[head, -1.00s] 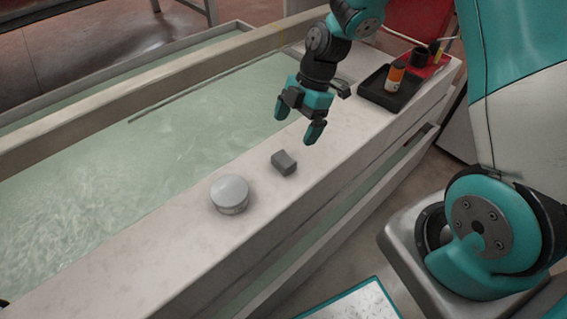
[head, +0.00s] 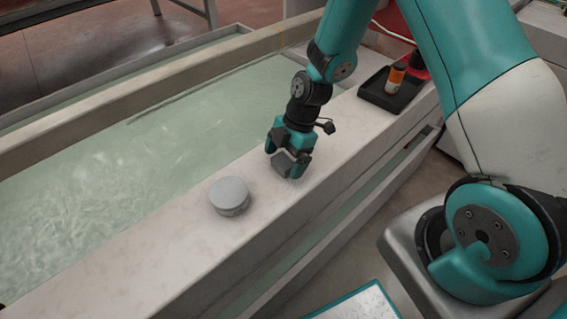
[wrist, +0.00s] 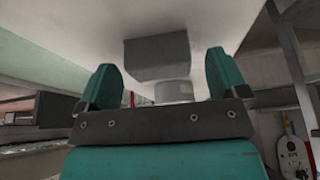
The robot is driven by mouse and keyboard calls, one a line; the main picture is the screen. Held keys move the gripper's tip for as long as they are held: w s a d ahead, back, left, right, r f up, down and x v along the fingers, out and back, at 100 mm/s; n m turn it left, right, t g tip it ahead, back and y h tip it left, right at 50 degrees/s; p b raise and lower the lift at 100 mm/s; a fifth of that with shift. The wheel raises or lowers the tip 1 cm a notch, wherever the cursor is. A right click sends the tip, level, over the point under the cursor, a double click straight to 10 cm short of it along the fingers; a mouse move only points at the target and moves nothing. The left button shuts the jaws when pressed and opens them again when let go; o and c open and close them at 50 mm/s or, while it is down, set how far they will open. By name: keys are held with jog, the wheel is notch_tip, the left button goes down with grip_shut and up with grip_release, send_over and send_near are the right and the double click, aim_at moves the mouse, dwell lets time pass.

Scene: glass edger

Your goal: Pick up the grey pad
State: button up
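The grey pad (head: 282,163) is a small dark grey block on the pale ledge beside the water trough. In the wrist view the pad (wrist: 157,57) shows just beyond and between my fingertips, against the ledge. My gripper (head: 285,160) is over the pad, pointing down, with one finger on either side. In the wrist view my gripper (wrist: 164,75) is open, with a clear gap at the right finger and a narrower one at the left. The pad still appears to rest on the ledge.
A round pale grey lidded tin (head: 230,196) stands on the ledge left of the pad; it also shows behind the pad in the wrist view (wrist: 174,91). A black tray (head: 388,97) with an orange bottle (head: 396,78) lies farther right. Water (head: 110,180) fills the trough.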

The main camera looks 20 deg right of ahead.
jog(key=c, duration=0.9)
jog(key=shift+o, duration=0.2)
jog(key=shift+r, duration=0.1)
